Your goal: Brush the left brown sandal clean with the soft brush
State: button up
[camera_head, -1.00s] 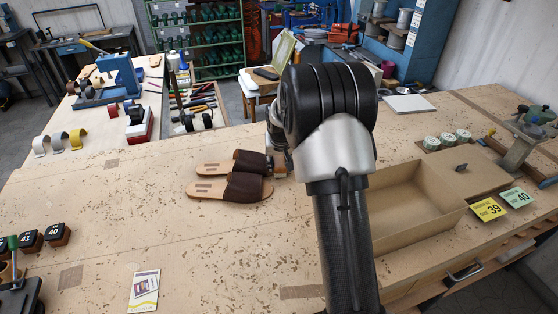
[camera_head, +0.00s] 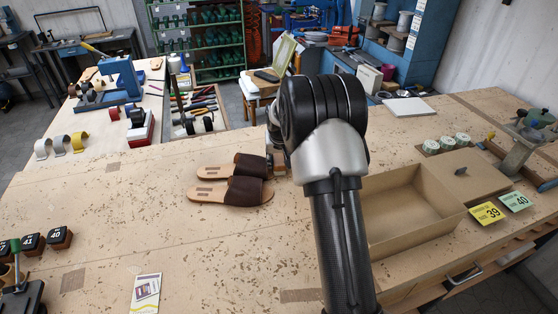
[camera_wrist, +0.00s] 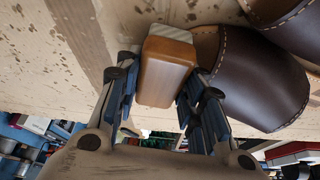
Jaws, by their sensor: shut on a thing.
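Two brown sandals lie side by side on the worktable, a far one (camera_head: 250,165) and a near one (camera_head: 244,190), with their dark straps to the right. In the wrist view, one strap (camera_wrist: 256,80) is large beside my gripper and the other (camera_wrist: 290,22) is at the top right. My gripper (camera_wrist: 160,92) is shut on the soft brush (camera_wrist: 166,70), a wooden block with a pale striped end. The brush is right beside the toe end of a sandal; I cannot tell if they touch. In the head view, my arm hides most of the gripper.
An open cardboard box (camera_head: 394,247) stands right of my arm, near yellow and green size cards (camera_head: 487,213). A leaflet (camera_head: 145,292) lies at the front, with numbered blocks (camera_head: 58,238) at the left. The table left of the sandals is clear.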

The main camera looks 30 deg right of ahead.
jog(key=shift+s+f, duration=0.1)
dwell(0.3)
jog(key=shift+s+a+b, duration=0.25)
jog(key=shift+s+a, duration=0.05)
jog(key=shift+s, duration=0.3)
jog(key=shift+s+a+b, duration=0.2)
jog(key=shift+s+a, duration=0.1)
jog(key=shift+s, duration=0.3)
notch_tip(320, 180, up, 8)
jog(key=p, duration=0.5)
jog(key=shift+w, duration=0.1)
